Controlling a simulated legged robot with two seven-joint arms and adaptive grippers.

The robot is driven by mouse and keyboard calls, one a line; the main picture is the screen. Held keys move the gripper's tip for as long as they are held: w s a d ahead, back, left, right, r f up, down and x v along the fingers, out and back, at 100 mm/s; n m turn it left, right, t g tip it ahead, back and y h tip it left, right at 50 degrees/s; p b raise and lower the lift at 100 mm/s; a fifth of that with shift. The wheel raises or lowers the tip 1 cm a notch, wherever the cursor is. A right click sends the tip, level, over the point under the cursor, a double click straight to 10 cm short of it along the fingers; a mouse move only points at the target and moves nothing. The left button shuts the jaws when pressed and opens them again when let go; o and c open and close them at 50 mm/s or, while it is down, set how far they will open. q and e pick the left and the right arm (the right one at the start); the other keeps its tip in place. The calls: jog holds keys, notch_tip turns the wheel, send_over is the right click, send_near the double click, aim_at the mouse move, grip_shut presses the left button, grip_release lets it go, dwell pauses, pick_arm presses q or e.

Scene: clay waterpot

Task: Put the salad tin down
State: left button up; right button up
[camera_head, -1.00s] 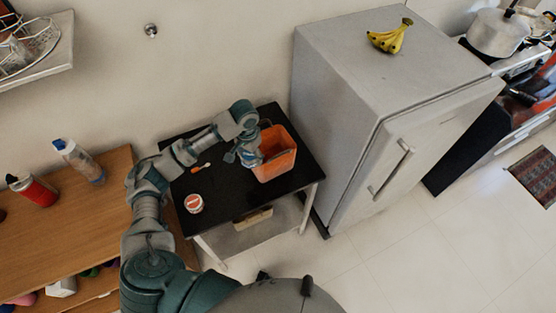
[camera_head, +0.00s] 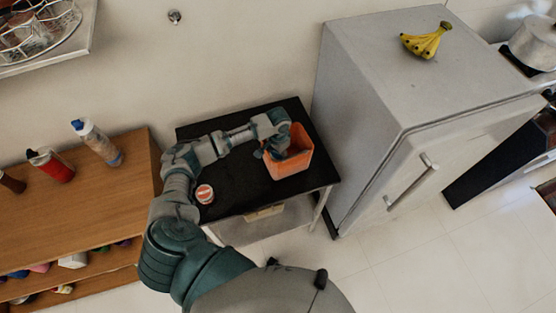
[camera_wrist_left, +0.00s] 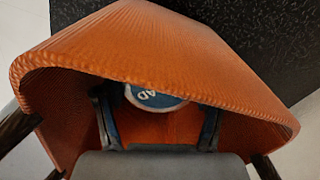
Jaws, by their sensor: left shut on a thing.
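The salad tin (camera_wrist_left: 155,98) shows in the left wrist view as a round lid with blue and white and the letters "AD". It sits between the two fingers of my left gripper (camera_wrist_left: 158,118), which is shut on it. The orange container (camera_wrist_left: 150,45) surrounds the tin and the fingers. In the head view my left gripper (camera_head: 278,153) reaches down into the open orange container (camera_head: 292,168) on the black table (camera_head: 240,185). The tin is hidden there. I cannot tell whether the tin touches the container's bottom. My right gripper is not in view.
A small red and white tub (camera_head: 204,194) stands on the black table beside my arm. A grey fridge (camera_head: 375,90) with bananas (camera_head: 427,41) on top stands close to the right. A wooden shelf (camera_head: 80,200) with bottles is at the left.

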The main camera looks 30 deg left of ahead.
aim_at(277, 153)
pick_arm(q)
jog(key=shift+f, duration=0.6)
jog(key=f, duration=0.3)
jog(key=shift+s+a+f, duration=0.1)
jog(key=shift+a+f, duration=0.05)
jog(key=shift+a, duration=0.25)
jog(key=o, duration=1.3)
jog(key=shift+d, duration=0.25)
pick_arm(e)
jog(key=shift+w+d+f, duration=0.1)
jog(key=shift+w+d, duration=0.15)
pick_arm(q)
notch_tip(277, 153, up, 12)
jog(key=shift+f, duration=0.2)
jog(key=shift+r, duration=0.25)
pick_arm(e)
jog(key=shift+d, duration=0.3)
